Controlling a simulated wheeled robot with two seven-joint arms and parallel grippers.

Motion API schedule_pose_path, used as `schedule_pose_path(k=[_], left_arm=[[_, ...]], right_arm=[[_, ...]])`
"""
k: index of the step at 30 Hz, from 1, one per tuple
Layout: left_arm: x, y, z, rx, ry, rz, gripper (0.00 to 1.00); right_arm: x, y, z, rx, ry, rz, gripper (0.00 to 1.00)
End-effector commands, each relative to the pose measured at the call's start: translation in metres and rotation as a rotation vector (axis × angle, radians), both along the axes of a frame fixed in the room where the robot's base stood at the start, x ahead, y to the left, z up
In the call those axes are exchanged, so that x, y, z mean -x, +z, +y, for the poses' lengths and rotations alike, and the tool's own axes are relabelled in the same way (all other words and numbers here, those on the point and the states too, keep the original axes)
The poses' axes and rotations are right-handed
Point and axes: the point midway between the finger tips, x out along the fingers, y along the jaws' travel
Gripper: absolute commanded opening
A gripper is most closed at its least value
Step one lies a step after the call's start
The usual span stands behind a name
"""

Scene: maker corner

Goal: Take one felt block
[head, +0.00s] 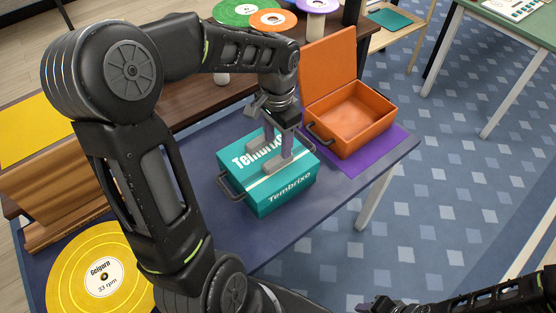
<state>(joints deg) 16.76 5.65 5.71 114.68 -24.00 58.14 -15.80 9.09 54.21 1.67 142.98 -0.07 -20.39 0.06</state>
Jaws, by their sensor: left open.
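No felt block can be made out in the head view. A teal box (285,194) marked "Tembrixo" stands shut on the dark blue table, with a dark handle (230,186) on its left side. My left gripper (269,154) points down at the lid of the teal box, its fingers apart with nothing seen between them. I cannot tell whether the fingertips touch the lid. The inside of the teal box is hidden. My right gripper (372,304) shows only in part at the bottom edge, and its jaws are unclear.
An open orange case (346,137) stands empty on a purple mat (385,152) behind the teal box. A yellow record (72,278) lies at the front left. Green (236,9) and orange (273,20) discs lie at the back. Patterned carpet is clear at right.

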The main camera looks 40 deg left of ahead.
Motion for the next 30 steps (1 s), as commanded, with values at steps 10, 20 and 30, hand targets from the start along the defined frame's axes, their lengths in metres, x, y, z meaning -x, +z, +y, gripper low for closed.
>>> schedule_pose_path(k=[10,20,30], left_arm=[[0.0,-0.005,0.0,-0.001,-0.001,-0.001,0.51],[0.004,-0.044,-0.003,0.0,-0.002,0.003,0.51],[0.003,-0.056,-0.003,-0.001,-0.001,-0.001,0.51]], right_arm=[[0.0,0.0,0.0,0.0,0.0,0.0,0.36],[0.0,0.006,0.0,0.0,0.0,0.0,0.36],[0.0,0.006,0.0,0.0,0.0,0.0,0.36]])
